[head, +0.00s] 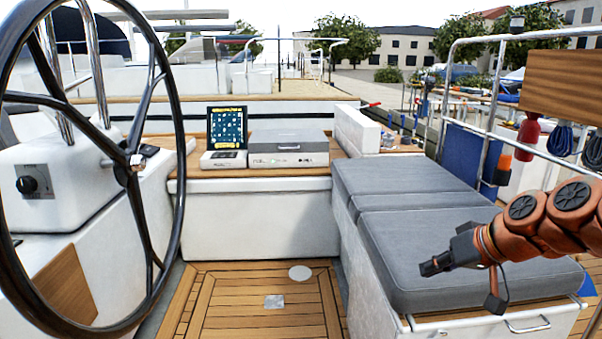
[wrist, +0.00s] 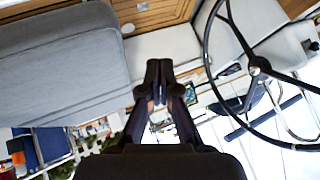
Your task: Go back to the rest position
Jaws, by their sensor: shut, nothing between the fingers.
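My gripper (head: 430,267) is at the right in the head view, at the end of my orange arm, over the grey cushioned bench (head: 405,185). It points left and is shut and empty. In the wrist view my gripper (wrist: 158,68) shows in the middle, its dark fingers together at the tips. That view is turned over, with the grey bench cushion (wrist: 60,60) at the left and the steering wheel at the right. I cannot tell the exact gap between gripper and cushion.
A large black steering wheel (head: 177,150) stands at the left. A grey-lidded box (head: 288,148) and a chart screen (head: 227,128) sit on the far ledge. Metal railings (head: 497,100) run along the right. The wooden deck floor (head: 240,310) between wheel and bench is clear.

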